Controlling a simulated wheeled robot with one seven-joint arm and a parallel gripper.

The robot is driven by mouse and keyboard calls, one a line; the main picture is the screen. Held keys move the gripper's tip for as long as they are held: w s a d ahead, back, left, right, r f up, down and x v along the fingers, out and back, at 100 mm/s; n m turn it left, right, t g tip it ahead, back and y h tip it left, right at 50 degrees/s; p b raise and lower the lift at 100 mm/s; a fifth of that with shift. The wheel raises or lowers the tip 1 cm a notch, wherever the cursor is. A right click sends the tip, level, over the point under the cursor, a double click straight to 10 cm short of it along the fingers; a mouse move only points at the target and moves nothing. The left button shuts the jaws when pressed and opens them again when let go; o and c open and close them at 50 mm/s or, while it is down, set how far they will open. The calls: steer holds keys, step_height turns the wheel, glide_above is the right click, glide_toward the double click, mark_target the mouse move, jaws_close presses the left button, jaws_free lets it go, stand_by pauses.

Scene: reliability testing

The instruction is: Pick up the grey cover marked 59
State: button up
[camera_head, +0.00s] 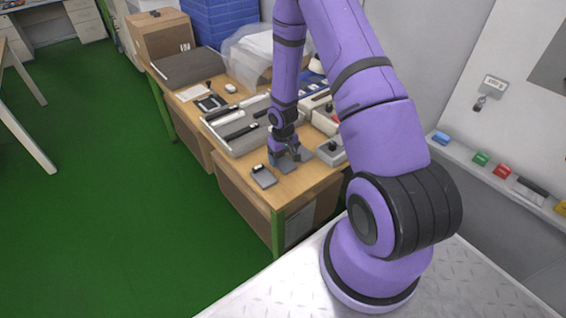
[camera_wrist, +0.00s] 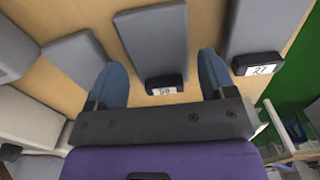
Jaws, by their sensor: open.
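My gripper (camera_head: 286,156) is open and low over the near end of the wooden table. In the wrist view, a grey cover (camera_wrist: 155,38) with a black end clip and a small white label lies between the two blue fingers of the gripper (camera_wrist: 164,82). The fingers stand apart from it on either side, and its label is too small to read surely. A second grey cover (camera_wrist: 262,25) lies right of the fingers; its label looks like 27. In the head view this one (camera_head: 264,180) lies near the table corner. I cannot read 59 on any label.
More grey pieces (camera_wrist: 75,56) lie left of the fingers. In the head view, a grey tray (camera_head: 214,133) with black items, grey boxes (camera_head: 331,152) and a plastic bag (camera_head: 246,48) crowd the table (camera_head: 285,190). Green floor (camera_head: 120,200) is free at left.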

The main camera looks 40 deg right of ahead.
steer(key=shift+f, duration=0.7)
steer(key=c, duration=0.7)
steer(key=shift+r, duration=0.1)
